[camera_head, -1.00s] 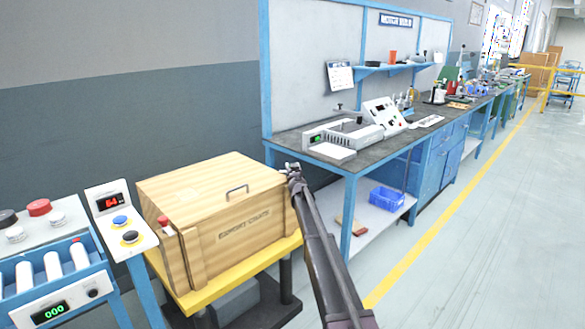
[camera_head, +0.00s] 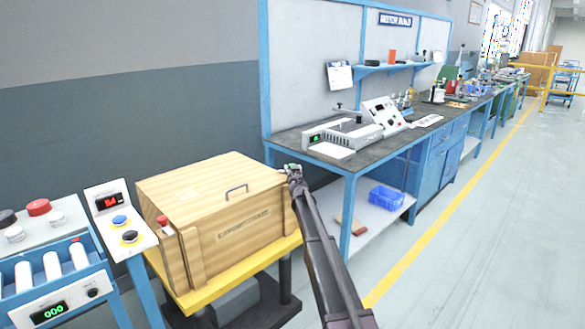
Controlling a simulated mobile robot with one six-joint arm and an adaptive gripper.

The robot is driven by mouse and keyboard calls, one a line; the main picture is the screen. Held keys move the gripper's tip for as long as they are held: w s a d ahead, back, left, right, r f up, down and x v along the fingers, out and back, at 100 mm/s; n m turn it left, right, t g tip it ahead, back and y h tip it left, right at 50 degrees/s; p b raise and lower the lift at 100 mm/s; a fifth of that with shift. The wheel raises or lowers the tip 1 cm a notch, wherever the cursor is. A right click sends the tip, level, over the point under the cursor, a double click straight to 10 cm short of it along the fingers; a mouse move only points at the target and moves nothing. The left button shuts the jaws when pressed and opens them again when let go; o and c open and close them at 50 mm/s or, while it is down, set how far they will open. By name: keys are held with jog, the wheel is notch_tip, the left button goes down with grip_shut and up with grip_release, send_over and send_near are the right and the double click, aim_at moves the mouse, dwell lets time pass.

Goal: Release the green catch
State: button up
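A wooden crate (camera_head: 222,205) with a metal lid handle (camera_head: 237,190) sits on a yellow-topped stand (camera_head: 235,277). A red catch (camera_head: 164,224) shows at the crate's left front corner. I cannot make out a green catch; my gripper and arm cover part of the crate's right corner. My gripper (camera_head: 293,169) is at that right end, near the lid's edge. It is small in the view, and I cannot tell whether its fingers are open or shut or whether they touch the crate.
A button panel (camera_head: 121,220) and a roller conveyor (camera_head: 50,285) stand left of the crate. A blue workbench (camera_head: 350,165) with instruments is to the right, with a blue bin (camera_head: 386,199) on its lower shelf. The floor right of the yellow line is clear.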

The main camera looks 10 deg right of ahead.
jog(key=s, duration=0.9)
jog(key=shift+s+a, duration=0.15)
jog(key=shift+s, duration=0.15)
